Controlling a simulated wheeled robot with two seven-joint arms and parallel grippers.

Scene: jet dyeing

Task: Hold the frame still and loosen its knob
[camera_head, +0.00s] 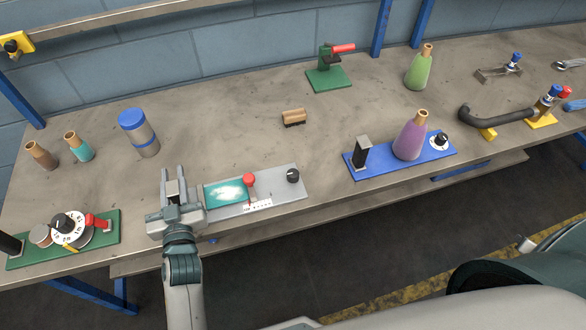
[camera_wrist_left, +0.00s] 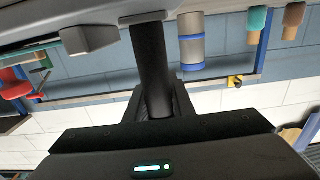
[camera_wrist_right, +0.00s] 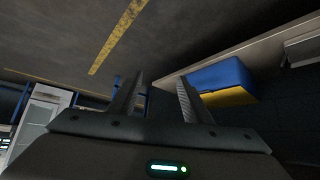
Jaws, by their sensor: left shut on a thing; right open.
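A long grey plate (camera_head: 232,205), which I take as the frame, lies near the table's front edge. It carries a teal panel (camera_head: 223,193), a red-topped part (camera_head: 249,180) and a black knob (camera_head: 293,175) at its right end. My left gripper (camera_head: 173,175) is at the plate's left end. In the left wrist view its fingers are shut around an upright black post (camera_wrist_left: 152,60) below a grey surface. The post is hidden by the gripper in the head view. My right gripper (camera_wrist_right: 161,82) is open and empty in the right wrist view, facing the floor area, away from the plate.
A blue plate with a purple flask (camera_head: 411,136) stands to the right. A green dial unit (camera_head: 108,230) is at the far left. A canister (camera_head: 139,134), a small brown block (camera_head: 294,117) and a green stand (camera_head: 328,76) are behind. Bare tabletop separates them.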

